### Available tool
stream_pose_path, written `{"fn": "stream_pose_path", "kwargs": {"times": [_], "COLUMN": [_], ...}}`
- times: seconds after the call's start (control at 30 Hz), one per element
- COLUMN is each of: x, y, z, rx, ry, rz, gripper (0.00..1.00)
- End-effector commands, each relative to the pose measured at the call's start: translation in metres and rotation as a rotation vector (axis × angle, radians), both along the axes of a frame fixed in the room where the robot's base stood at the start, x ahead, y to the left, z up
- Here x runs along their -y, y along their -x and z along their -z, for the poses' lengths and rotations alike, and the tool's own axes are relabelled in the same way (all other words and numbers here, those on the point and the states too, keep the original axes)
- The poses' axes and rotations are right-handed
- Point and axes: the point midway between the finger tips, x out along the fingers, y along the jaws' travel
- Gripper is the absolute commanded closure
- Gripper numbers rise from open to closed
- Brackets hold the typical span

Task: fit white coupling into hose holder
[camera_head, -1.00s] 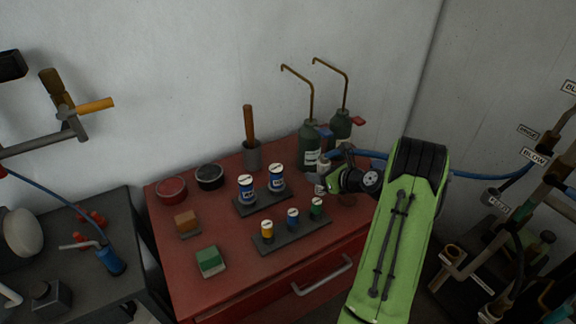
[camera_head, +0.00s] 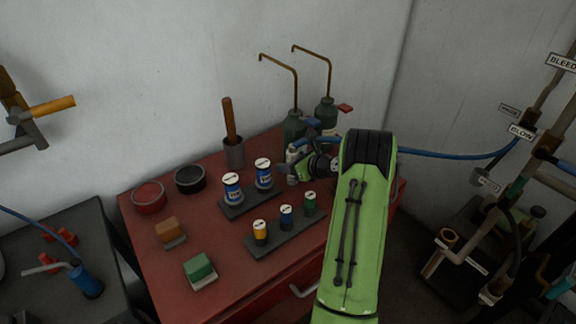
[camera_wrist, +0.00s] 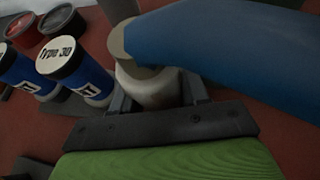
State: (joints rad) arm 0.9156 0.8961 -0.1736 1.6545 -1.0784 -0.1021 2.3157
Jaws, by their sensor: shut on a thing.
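My gripper (camera_head: 300,170) is at the back right of the red cabinet top, in front of the green oil cans, partly hidden by my forearm. In the wrist view its two fingers (camera_wrist: 158,95) are shut on the white coupling (camera_wrist: 150,85), one on each side. The coupling also shows, small, in the head view (camera_head: 292,156). The thick blue hose (camera_wrist: 215,45) crosses in front of the coupling's upper part. In the head view the hose (camera_head: 440,153) runs right to the pipework. I cannot tell which part there is the hose holder.
On the red cabinet (camera_head: 160,270) stand blue-and-white cans (camera_head: 233,188), a rack of small bottles (camera_head: 285,240), green oil cans (camera_head: 293,128) with tall spouts, and a brush in a cup (camera_head: 234,152). Labelled pipework (camera_head: 521,132) stands at the right.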

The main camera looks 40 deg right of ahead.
Motion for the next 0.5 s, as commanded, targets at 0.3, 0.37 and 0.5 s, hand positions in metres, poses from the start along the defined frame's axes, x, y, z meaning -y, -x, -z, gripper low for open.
{"fn": "stream_pose_path", "kwargs": {"times": [0.3,0.37,0.5], "x": [-0.0003,-0.0003,0.0006], "y": [0.0,0.0,0.0017], "z": [0.0007,0.0007,-0.0031], "rx": [0.0,0.0,0.0], "ry": [-0.001,-0.001,0.0], "rz": [0.0,0.0,0.001], "gripper": [0.3,0.3,0.3]}}
